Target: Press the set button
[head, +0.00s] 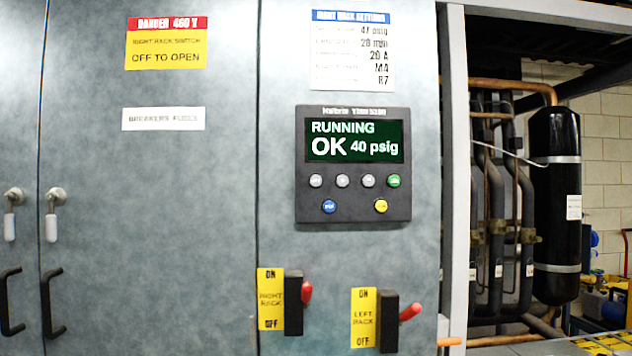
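A dark control panel (353,212) is mounted on the grey cabinet. Its screen (354,141) reads "RUNNING OK 40 psig". Under the screen is a row of three grey buttons (342,181) and one green button (393,181). Below them are a blue button (329,206) and a yellow button (381,206). The button lettering is too small to read surely, so I cannot tell which is the set button. Nothing covers the panel. My gripper is not in view.
Below the panel are the right rack switch (293,302) and left rack switch (388,321), with red levers sticking out. Door handles (50,303) are at left. A black tank (556,205) and pipes stand at right. The area in front of the panel looks clear.

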